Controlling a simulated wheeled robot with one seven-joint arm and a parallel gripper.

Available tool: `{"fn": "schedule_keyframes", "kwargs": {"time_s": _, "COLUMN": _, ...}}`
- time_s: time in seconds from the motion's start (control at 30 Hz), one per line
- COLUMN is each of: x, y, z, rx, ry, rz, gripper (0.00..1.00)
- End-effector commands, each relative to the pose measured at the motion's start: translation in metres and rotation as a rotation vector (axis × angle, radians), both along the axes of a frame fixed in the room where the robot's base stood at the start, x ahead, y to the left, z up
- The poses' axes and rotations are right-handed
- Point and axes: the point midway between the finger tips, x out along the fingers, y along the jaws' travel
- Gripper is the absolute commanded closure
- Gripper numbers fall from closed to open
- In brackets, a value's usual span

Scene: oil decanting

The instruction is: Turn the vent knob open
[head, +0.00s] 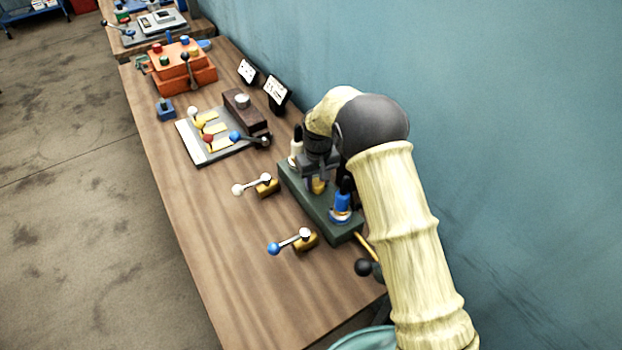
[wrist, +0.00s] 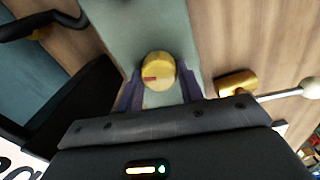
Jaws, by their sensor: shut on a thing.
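The vent knob is a round yellow knob (wrist: 159,68) with a red mark pointing left in the wrist view. It stands on a grey-green base (head: 291,184). In the head view only a little of the yellow knob (head: 318,187) shows below my gripper. My gripper (wrist: 160,80) is over the base, with one dark purple finger on each side of the knob, shut on it. In the head view my gripper (head: 318,176) is partly hidden by my arm.
A blue fitting (head: 342,202) stands on the base near my gripper. Two brass valves with a white-ended lever (head: 252,185) and a blue-ended lever (head: 289,241) sit to the left. A lever panel (head: 207,150) and an orange box (head: 181,78) stand farther back. A wall bounds the right.

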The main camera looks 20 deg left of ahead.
Motion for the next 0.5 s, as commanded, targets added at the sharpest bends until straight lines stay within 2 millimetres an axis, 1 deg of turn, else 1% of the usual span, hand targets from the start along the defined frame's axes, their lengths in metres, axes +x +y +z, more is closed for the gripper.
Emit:
{"fn": "schedule_keyframes", "kwargs": {"time_s": 0.03, "x": -0.0006, "y": -0.0055, "z": -0.0016, "rx": -0.012, "ry": 0.007, "rz": -0.045, "gripper": 0.85}}
{"fn": "schedule_keyframes", "kwargs": {"time_s": 0.5, "x": -0.0050, "y": -0.0011, "z": -0.0027, "rx": -0.019, "ry": 0.008, "rz": -0.482, "gripper": 0.85}}
